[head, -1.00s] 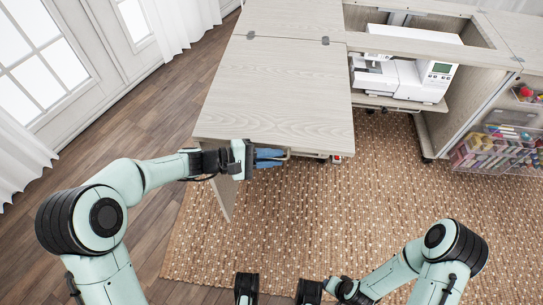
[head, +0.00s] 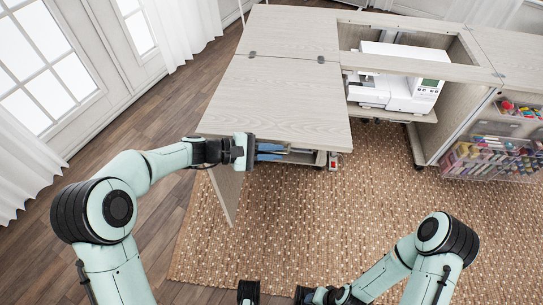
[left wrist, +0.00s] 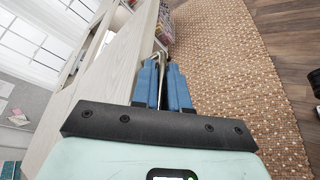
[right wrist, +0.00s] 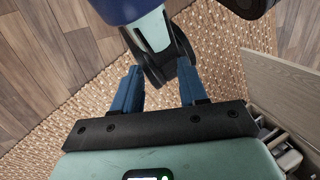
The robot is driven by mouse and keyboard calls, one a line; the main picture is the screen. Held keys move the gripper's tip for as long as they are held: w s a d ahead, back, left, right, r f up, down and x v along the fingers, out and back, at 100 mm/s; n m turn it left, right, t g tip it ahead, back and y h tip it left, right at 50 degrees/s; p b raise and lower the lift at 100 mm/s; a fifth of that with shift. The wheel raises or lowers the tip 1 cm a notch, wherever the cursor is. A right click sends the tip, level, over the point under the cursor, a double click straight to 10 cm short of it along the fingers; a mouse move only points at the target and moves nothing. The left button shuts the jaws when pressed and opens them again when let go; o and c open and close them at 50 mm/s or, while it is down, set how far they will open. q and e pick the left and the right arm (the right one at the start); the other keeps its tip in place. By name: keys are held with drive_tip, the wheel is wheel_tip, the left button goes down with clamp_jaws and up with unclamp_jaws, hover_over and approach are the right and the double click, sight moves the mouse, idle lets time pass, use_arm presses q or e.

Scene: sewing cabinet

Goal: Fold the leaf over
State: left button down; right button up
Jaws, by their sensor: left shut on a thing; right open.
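The leaf (head: 275,105) is a pale wood-grain panel, joined to the cabinet top (head: 287,32) along its back edge by two small hinges. It looks about level in the head view. My left gripper (head: 268,152) is at the leaf's front edge, its blue fingers shut on a thin metal handle. The left wrist view shows the handle (left wrist: 158,58) between the fingers (left wrist: 163,68), with the leaf (left wrist: 105,75) beside them. My right gripper (right wrist: 158,75) is open and empty, away from the leaf; the head view cuts it off at the bottom.
A white sewing machine (head: 395,85) sits in the cabinet's opening to the right. Clear bins (head: 490,160) with colourful supplies are at far right. An upright panel (head: 228,190) stands under the leaf's left front corner. The woven rug (head: 330,220) in front is mostly clear.

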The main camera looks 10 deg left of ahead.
wheel_tip(320, 180, up, 9)
drive_tip(key=s+g+p, duration=0.1)
drive_tip(key=s+p, duration=0.2)
drive_tip(key=p, duration=0.6)
use_arm(q)
drive_tip(key=w+r+n+p, duration=0.1)
drive_tip(key=w+r+p, duration=0.3)
drive_tip(key=r, duration=0.7)
drive_tip(key=w+r+g+p, duration=0.1)
drive_tip(key=w+r+p, duration=0.4)
drive_tip(key=r, duration=0.7)
drive_tip(key=shift+r+n+p, duration=0.2)
drive_tip(key=shift+n+p, duration=0.2)
drive_tip(key=shift+p, duration=0.05)
use_arm(e)
drive_tip(key=w+r, duration=0.9)
drive_tip(key=r, duration=0.3)
drive_tip(key=shift+a+t, duration=0.2)
drive_tip(key=shift+t, duration=0.2)
drive_tip(key=shift+s, duration=0.1)
